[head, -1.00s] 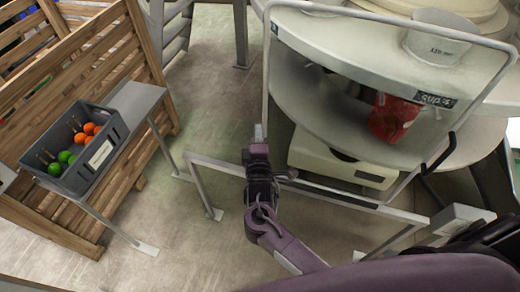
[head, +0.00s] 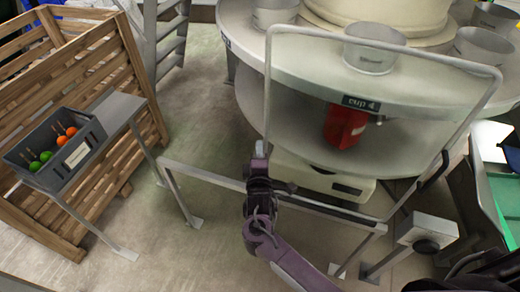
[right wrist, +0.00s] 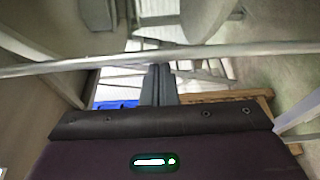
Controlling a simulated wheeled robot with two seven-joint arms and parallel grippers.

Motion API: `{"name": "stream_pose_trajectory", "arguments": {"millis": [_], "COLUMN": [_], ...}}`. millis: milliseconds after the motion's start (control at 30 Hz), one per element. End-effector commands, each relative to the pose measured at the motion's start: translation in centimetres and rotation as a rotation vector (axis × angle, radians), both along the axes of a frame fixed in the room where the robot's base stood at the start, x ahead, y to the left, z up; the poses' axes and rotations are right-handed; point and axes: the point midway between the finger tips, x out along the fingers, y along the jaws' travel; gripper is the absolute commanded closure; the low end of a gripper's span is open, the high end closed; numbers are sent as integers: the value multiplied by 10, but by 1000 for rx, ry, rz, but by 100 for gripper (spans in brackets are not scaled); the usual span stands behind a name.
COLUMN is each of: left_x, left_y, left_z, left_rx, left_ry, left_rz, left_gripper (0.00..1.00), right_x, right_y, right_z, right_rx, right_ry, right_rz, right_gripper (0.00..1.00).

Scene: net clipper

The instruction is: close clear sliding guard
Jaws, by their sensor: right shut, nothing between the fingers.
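The clear guard (head: 400,92) is a see-through panel in a rounded metal tube frame. In the head view it stands before the round machine, above a low metal rail (head: 330,208). My right gripper (head: 261,150) is shut and empty, at the left upright of the guard frame. I cannot tell whether it touches the frame. In the right wrist view the shut fingers (right wrist: 158,86) point away, and a metal tube (right wrist: 220,53) crosses beyond or over them. My left gripper is not in view.
The round machine (head: 300,62) carries metal cups (head: 368,48) and a red item (head: 345,125) below its rim. A grey bin (head: 60,150) of orange and green items stands on a shelf at left, by a wooden crate (head: 85,60). Floor between is clear.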

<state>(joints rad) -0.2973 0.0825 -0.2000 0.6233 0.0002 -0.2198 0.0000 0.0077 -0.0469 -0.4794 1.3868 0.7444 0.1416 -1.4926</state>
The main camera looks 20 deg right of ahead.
Motion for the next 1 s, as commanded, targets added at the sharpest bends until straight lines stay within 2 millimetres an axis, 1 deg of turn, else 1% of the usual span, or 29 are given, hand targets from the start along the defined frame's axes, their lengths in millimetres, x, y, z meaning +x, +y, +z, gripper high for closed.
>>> {"name": "stream_pose_trajectory", "arguments": {"millis": [33,267,367,600,700,833,1000], "left_x": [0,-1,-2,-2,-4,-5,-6], "left_y": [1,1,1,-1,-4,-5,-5], "left_z": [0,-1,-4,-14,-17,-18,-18], "left_rx": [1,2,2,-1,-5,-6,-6], "left_ry": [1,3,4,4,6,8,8], "left_rz": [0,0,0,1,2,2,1], "left_gripper": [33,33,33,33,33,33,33], "right_x": [-1,-3,-12,-51,-63,-73,-75], "right_y": [-4,-4,-1,13,17,21,22], "right_z": [-2,-3,-5,-5,-4,-2,0], "right_rx": [-3,-4,-4,-2,-1,-1,-2], "right_ry": [4,5,6,5,3,2,1], "right_rz": [-8,-9,-7,-3,-1,1,1], "right_gripper": [100,100,100,100,100,100,100]}}
